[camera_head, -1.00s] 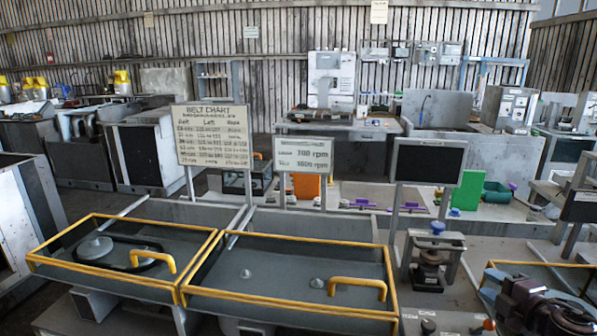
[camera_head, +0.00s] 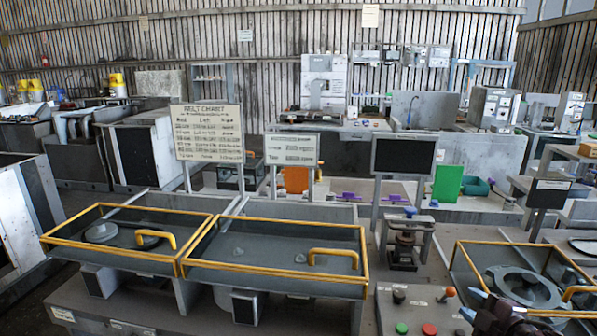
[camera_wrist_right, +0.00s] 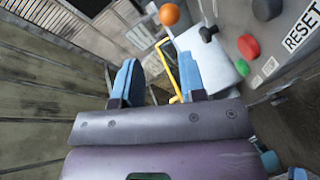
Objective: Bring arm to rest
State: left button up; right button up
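My right gripper (camera_head: 471,299) is at the lower right of the head view, beside the control panel (camera_head: 420,312) and in front of the right yellow-framed station (camera_head: 527,285). In the right wrist view, the right gripper's (camera_wrist_right: 158,70) two blue fingers stand apart. Nothing is held between them; a yellow bar (camera_wrist_right: 184,75) shows behind. Most of the right arm is cut off by the head view's edge. My left gripper and arm are not in view.
Two yellow-framed guards (camera_head: 130,240) (camera_head: 275,265) with handles cover the left stations. The panel carries a green button (camera_head: 402,328), a red button (camera_head: 429,329) and an orange-knobbed lever (camera_head: 447,293). A small press (camera_head: 405,240) stands behind the panel.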

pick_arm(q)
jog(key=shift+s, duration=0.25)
pick_arm(e)
jog(key=s+a+f+m+g+h, duration=0.1)
jog(key=s+a+f+m, duration=0.6)
jog(key=s+f, duration=0.3)
jog(key=s+a+f+m+g+h, duration=0.1)
jog(key=s+a+f+m+g, duration=0.1)
jog(key=s+a+f+m, duration=0.5)
jog(key=s+f, duration=0.3)
jog(key=s, duration=0.2)
jog(key=shift+g, duration=0.3)
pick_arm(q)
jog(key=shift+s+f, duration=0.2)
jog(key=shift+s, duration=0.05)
pick_arm(e)
jog(key=shift+o, duration=0.3)
dwell(0.5)
